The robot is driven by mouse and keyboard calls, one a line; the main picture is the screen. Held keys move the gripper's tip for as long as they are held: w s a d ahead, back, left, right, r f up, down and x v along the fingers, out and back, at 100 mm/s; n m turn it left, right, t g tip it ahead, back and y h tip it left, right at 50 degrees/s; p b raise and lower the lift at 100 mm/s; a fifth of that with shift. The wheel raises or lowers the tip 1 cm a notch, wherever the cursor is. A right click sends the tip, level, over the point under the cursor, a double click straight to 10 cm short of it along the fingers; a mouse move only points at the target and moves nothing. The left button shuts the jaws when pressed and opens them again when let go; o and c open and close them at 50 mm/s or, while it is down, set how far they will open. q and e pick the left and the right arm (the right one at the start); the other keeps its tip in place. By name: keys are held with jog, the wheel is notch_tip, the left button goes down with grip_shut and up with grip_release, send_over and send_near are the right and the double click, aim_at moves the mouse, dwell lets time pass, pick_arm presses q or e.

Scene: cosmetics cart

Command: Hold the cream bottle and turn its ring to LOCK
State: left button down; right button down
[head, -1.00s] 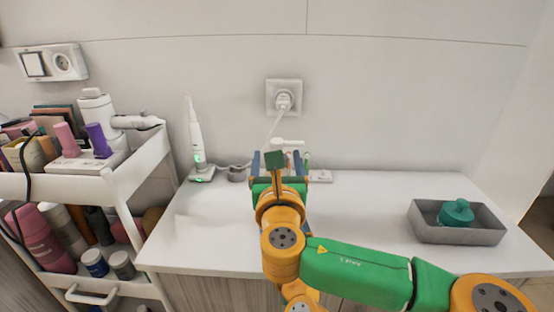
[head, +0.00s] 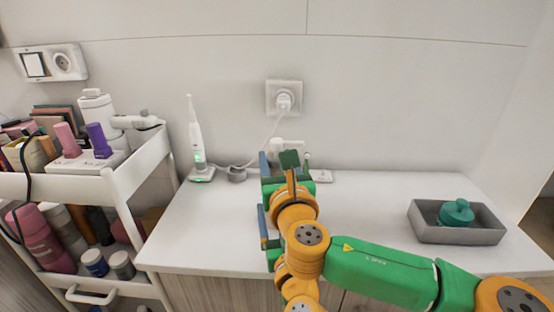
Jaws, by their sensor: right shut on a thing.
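The cream bottle shows only as a white pump top (head: 292,145) behind and just above my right gripper; its body and ring are hidden, so I cannot read the ring's position. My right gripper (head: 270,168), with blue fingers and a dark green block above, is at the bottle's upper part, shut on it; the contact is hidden. Below it, blue and green parts that look like my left gripper (head: 263,228) show at the left of the orange joints. My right arm covers most of them, so I cannot tell whether these jaws are open or shut.
A toothbrush on its charger (head: 197,145) stands at the counter's back left, its cable running to a wall socket (head: 284,98). A grey tray (head: 460,234) with a teal jar (head: 456,212) sits at right. A full cosmetics cart (head: 120,185) stands left. The white counter is otherwise mostly clear.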

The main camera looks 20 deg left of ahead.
jog(key=shift+n+g+y, duration=2.1)
jog(key=shift+n+y, duration=0.1)
jog(key=shift+y, duration=0.5)
jog(key=shift+g, duration=0.3)
jog(key=shift+c, duration=1.5)
grip_release()
jog(key=v, duration=1.2)
jog(key=shift+f, duration=0.2)
jog(key=shift+w+d, duration=0.1)
